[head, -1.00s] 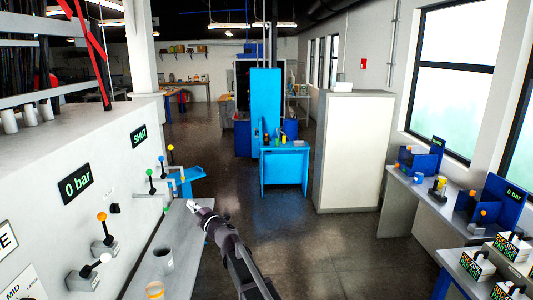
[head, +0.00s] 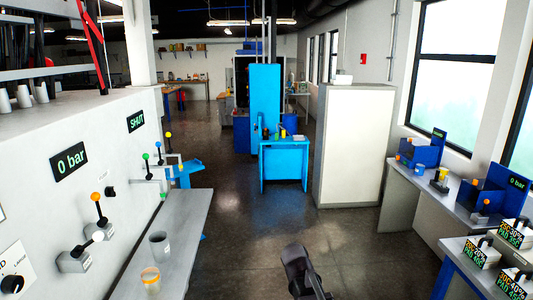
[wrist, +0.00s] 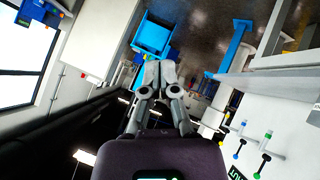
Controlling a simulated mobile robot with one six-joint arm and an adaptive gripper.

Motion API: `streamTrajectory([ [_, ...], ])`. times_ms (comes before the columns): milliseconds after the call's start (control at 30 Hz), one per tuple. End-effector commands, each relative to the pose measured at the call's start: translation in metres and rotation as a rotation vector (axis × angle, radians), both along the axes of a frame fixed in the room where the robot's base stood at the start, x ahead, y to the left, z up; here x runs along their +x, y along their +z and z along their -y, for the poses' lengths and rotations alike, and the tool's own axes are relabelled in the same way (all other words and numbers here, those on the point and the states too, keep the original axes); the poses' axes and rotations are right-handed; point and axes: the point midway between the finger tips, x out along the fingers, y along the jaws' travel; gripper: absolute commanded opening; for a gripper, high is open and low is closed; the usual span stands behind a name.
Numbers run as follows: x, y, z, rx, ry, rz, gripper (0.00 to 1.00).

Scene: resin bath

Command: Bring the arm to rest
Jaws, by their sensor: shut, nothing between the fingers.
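A dark part of my arm (head: 300,270) shows low in the head view, over the floor to the right of the grey shelf. My fingertips cannot be made out there. In the wrist view my gripper (wrist: 158,72) is shut, its two grey fingers side by side with nothing held. It points into open air, with the room tilted behind it. No object touches the fingers.
On the left is a white panel (head: 50,125) with levers and a shelf (head: 185,245) bearing a grey cup (head: 159,244) and an orange-topped jar (head: 151,280). A bench (head: 405,180) lines the right. The floor (head: 250,220) between is clear.

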Motion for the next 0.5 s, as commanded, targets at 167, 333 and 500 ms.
streamTrajectory([
  [167, -0.060, -0.049, 0.034, 0.100, -0.136, -0.221, 0.00],
  [333, -0.120, -0.084, 0.052, 0.201, -0.238, -0.437, 0.00],
  [500, -0.174, -0.106, 0.059, 0.290, -0.306, -0.630, 0.00],
])
